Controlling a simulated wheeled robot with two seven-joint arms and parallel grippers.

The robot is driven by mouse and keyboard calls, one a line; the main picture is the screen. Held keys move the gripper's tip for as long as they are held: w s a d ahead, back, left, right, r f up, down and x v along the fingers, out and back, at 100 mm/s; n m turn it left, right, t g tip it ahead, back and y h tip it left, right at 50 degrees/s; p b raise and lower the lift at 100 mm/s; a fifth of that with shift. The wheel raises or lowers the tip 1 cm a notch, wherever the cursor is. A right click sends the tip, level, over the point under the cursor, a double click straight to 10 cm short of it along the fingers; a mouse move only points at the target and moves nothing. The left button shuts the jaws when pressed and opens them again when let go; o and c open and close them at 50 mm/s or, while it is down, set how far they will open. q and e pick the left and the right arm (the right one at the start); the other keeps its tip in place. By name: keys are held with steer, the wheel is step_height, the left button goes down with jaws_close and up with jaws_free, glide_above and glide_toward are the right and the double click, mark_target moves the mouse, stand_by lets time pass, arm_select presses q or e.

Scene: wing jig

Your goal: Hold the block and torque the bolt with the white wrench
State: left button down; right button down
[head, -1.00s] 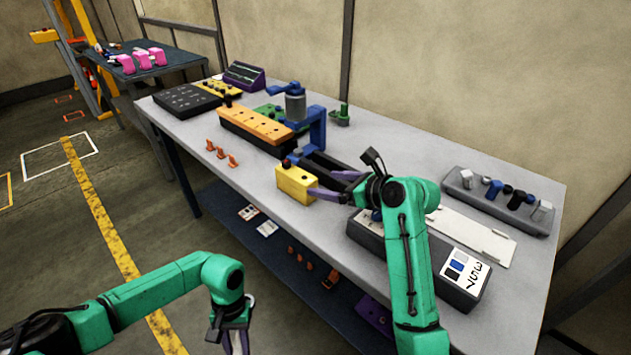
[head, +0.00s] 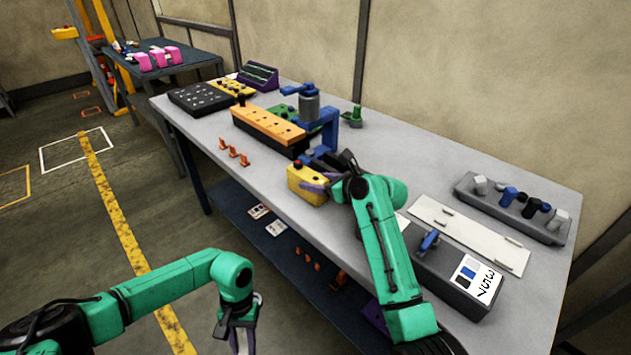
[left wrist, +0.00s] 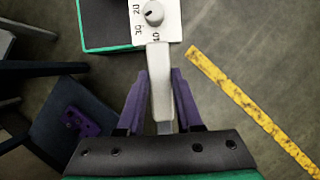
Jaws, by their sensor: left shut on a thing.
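My left gripper (head: 243,345) hangs low at the bottom left, clear of the table. In the left wrist view its purple fingers (left wrist: 160,100) are shut on the pale handle of the white wrench (left wrist: 161,85). The wrench's head end carries a dial with numbers. A yellow block (head: 303,180) with a red knob sits at the table's front edge. Contact cannot be told. I cannot make out the bolt.
An orange-topped block (head: 268,126) and a blue stand (head: 325,130) with a grey cylinder are behind the yellow block. A dark rack (head: 455,280) with a blue tool and a grey tray (head: 515,210) are to the right. Small orange clips line the front edge.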

steer(key=shift+c, duration=0.6)
jaws_free()
